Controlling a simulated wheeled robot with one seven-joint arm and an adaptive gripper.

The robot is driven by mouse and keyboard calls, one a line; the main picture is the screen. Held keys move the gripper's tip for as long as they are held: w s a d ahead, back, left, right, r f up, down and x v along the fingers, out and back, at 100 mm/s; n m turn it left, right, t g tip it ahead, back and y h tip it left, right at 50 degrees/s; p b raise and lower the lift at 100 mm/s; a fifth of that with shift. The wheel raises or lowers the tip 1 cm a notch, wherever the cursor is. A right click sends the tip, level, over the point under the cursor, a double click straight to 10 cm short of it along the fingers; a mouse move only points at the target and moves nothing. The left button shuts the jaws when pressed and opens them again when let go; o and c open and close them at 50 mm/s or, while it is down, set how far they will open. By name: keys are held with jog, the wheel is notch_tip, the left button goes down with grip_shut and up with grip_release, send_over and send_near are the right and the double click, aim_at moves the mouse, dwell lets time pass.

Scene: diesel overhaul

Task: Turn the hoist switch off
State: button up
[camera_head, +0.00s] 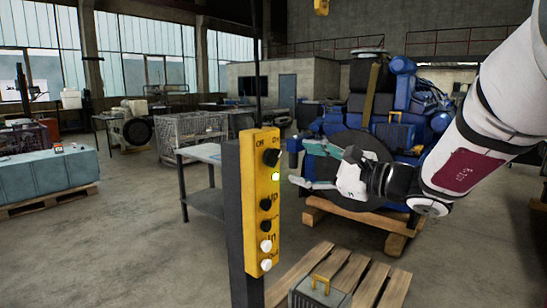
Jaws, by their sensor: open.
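The hoist control box (260,205) is yellow and stands on a dark post in the middle of the camera_head view. Near its top is a black switch knob (270,157) between the labels "Off" and "On", turned toward the "On" side. Black and white buttons sit further down. In the picture the fingertips are just right of the box, near the knob and light. I cannot tell the gap in depth.
A large blue diesel engine (402,90) stands on a wooden pallet behind my gripper. Another pallet (375,278) lies in front, with a grey box with a yellow handle (320,292). A grey table (203,153) stands behind the post.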

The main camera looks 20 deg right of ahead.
aim_at(276, 157)
jog(key=x, duration=0.7)
jog(key=shift+w+a+p, duration=0.25)
jog(key=shift+w+p, duration=0.05)
jog(key=shift+p, duration=0.05)
jog(key=c, duration=1.2)
